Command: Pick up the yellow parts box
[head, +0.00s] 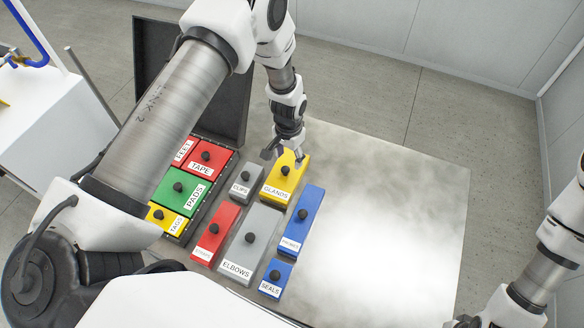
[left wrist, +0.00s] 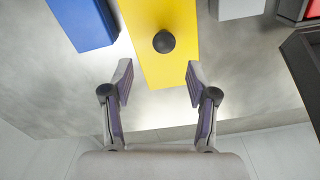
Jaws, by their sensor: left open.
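The yellow parts box (head: 293,167) labelled GLANDS, with a black knob on its lid, stands on the metal table at the back of a group of boxes. In the left wrist view the yellow box (left wrist: 165,65) is at the top middle, its knob facing the camera. My left gripper (head: 284,157) is at the far end of this box, and its fingers are open. In the left wrist view the left gripper's fingertips (left wrist: 157,72) are spread to either side of the box's near end, with no visible grip on it. My right gripper (head: 477,322) is only partly seen at the bottom right edge.
A grey CLIPS box (head: 240,191) is left of the yellow box, and a blue box (head: 305,216) is right of it. A red box (head: 212,240), grey ELBOWS box (head: 254,247) and blue SEALS box (head: 268,288) stand nearer. An open black case holds more boxes. The table's right side (head: 390,220) is clear.

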